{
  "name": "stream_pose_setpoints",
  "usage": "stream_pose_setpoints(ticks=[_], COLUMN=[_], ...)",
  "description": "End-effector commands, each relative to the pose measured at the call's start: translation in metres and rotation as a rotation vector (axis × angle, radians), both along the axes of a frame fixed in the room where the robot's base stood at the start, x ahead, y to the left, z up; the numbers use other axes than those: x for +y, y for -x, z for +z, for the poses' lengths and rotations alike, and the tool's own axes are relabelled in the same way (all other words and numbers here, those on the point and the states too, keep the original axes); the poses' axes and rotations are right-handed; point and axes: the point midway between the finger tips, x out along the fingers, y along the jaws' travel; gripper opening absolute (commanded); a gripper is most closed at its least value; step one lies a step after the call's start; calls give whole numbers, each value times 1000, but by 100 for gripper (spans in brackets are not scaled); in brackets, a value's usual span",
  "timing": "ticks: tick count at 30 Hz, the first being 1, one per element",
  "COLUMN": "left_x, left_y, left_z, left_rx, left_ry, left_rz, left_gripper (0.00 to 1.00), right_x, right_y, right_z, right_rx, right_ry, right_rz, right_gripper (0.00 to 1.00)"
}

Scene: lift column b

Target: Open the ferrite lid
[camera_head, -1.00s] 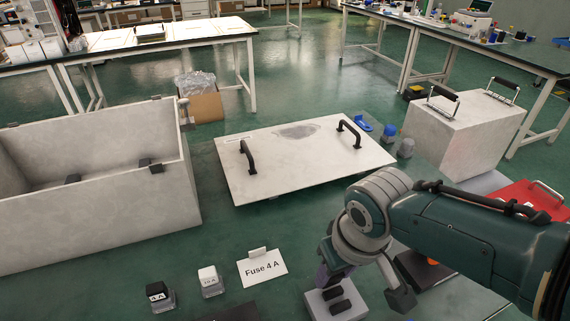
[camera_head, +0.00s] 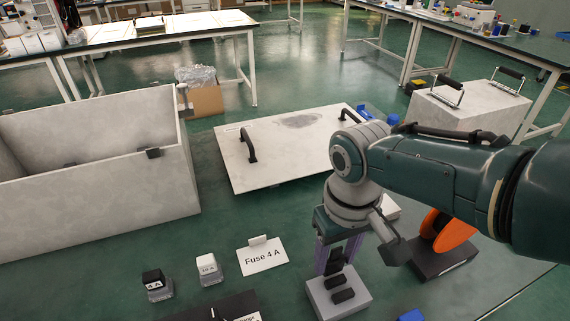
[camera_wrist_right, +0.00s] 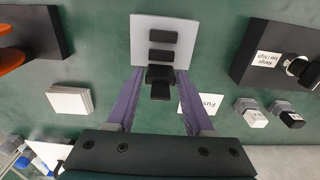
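A light grey block (camera_head: 352,301) stands on the green surface at the lower middle, with black blocks on it that look like the ferrite. In the right wrist view two black blocks lie flat on the grey base (camera_wrist_right: 140,40). A third black piece (camera_wrist_right: 160,84), apparently the raised lid or its tab, stands nearer the camera. My right gripper (camera_head: 338,255) points down over the block. Its purple fingers are apart, one each side of the raised black piece, with narrow gaps in the wrist view; contact is unclear. My left gripper is not in view.
A white "Fuse 4 A" card (camera_head: 262,256) and two small capped fuses (camera_head: 208,270) stand left of the block. A dark unit with an orange part (camera_head: 446,240) is to the right. A pale panel with black handles (camera_head: 275,165) lies behind. An open pale box (camera_head: 100,205) is at left.

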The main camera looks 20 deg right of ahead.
Motion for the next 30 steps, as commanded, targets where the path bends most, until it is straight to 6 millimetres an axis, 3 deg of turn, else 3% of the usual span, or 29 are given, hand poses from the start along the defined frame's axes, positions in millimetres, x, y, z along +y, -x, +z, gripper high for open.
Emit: stream_pose_setpoints(ticks=[9, 21, 30], left_x=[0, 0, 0], left_y=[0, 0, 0], left_z=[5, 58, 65], left_rx=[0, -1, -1], left_ry=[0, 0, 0], left_rz=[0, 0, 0], left_gripper=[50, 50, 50], right_x=[0, 0, 0], right_y=[0, 2, 3], right_z=[6, 82, 100], right_rx=[1, -1, 1], right_ry=[-1, 0, 0], right_rz=[0, 0, 0], right_gripper=[55, 55, 55])
